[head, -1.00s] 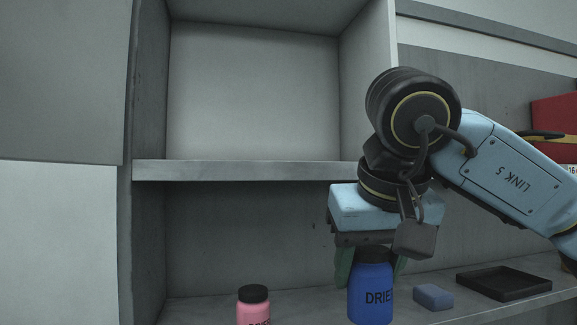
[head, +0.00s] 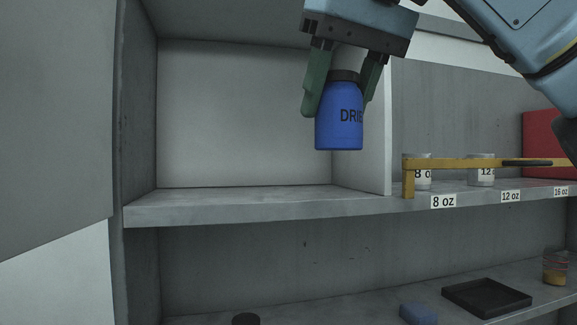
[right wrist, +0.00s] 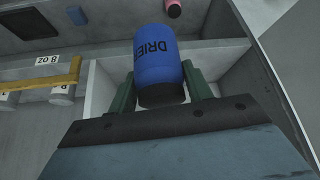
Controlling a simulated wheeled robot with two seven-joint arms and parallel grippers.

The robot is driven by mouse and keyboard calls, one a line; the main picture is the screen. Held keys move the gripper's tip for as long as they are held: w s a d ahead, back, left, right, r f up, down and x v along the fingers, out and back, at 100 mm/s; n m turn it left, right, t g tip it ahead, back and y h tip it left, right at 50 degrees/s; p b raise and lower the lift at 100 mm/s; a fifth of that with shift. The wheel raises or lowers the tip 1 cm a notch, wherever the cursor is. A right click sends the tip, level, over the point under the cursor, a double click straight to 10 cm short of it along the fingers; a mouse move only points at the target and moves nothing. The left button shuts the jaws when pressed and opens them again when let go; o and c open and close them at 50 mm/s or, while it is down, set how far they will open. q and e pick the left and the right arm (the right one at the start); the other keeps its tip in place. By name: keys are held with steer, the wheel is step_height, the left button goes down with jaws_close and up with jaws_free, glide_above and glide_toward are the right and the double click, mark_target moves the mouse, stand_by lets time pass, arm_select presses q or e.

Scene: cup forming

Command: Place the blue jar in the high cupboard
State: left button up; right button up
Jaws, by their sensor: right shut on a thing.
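The blue jar (head: 339,116) has a dark lid and dark lettering, and hangs upright in my right gripper (head: 343,82). The green fingers are shut around its upper part. The jar is above the level of the high cupboard's shelf (head: 250,206), in front of the cupboard's right side wall, with a gap below its base. In the right wrist view the jar (right wrist: 158,58) sits between the two fingers (right wrist: 160,92). The high cupboard's compartment is open and looks empty. My left gripper is not in view.
Right of the cupboard, a yellow bar (head: 480,163) runs before white containers (head: 480,172) on the labelled shelf. Below are a blue block (head: 418,314), a black tray (head: 487,297) and a small cup (head: 555,267). The pink jar (right wrist: 173,8) shows in the wrist view.

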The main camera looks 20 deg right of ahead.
steer(key=w+p, duration=0.5)
steer(key=w, duration=1.1)
steer(key=f, duration=0.4)
steer(key=d+f, duration=0.1)
steer(key=f, duration=0.1)
steer(key=shift+w, duration=0.25)
steer(key=shift+w+d+f, duration=0.1)
steer(key=shift+w+f, duration=0.15)
steer(key=shift+f, duration=0.3)
steer(key=shift+f, duration=0.15)
steer(key=o, duration=1)
